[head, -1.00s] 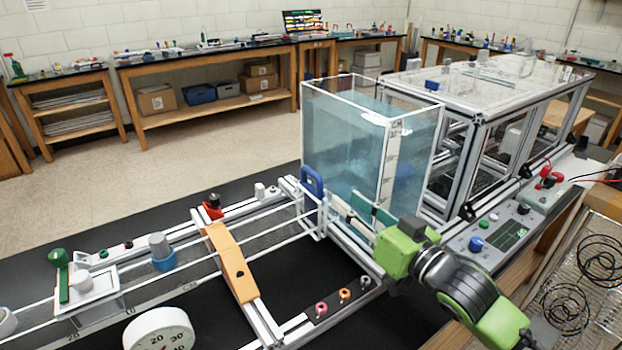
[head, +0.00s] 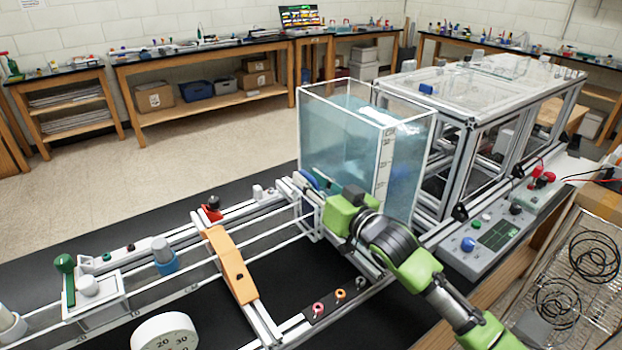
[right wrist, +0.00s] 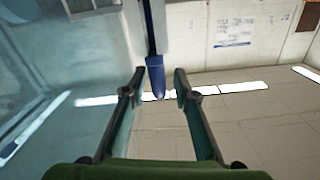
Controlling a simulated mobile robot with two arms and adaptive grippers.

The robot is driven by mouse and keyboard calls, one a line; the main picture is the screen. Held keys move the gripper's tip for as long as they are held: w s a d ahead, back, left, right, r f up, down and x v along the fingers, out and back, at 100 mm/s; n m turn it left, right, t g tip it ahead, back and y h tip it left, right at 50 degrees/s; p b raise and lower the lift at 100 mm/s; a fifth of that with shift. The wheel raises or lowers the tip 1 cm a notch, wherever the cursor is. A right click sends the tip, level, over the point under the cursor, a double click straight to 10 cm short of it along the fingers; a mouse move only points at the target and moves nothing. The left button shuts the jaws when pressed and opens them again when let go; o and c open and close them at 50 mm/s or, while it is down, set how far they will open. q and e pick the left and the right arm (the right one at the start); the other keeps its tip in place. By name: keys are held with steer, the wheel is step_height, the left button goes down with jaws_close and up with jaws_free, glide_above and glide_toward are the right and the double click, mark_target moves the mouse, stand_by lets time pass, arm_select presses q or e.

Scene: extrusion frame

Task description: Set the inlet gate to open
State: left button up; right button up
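The inlet gate's blue handle (head: 308,181) is at the near left corner of the clear water tank (head: 345,125) in the head view. It is mostly hidden there by my right gripper (head: 322,182). In the right wrist view the blue handle (right wrist: 155,75) hangs on a thin blue bar between my right gripper's (right wrist: 160,92) two fingers. The fingers are open, with a gap on each side of the handle. I cannot tell whether the handle lies fully between the fingertips or just beyond them. My left gripper is not in view.
A flume channel with white rails (head: 270,215) runs left from the tank, crossed by an orange bridge (head: 231,265). A control panel (head: 490,240) stands right of my right arm. A round dial (head: 165,333) sits at the bottom.

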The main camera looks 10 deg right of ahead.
mark_target(312, 177)
jaws_close()
step_height(312, 177, up, 5)
steer(key=p, duration=0.4)
steer(key=shift+r, duration=0.1)
jaws_free()
steer(key=shift+s+d+f, duration=0.1)
steer(key=shift+f, duration=0.1)
steer(key=v, duration=1.2)
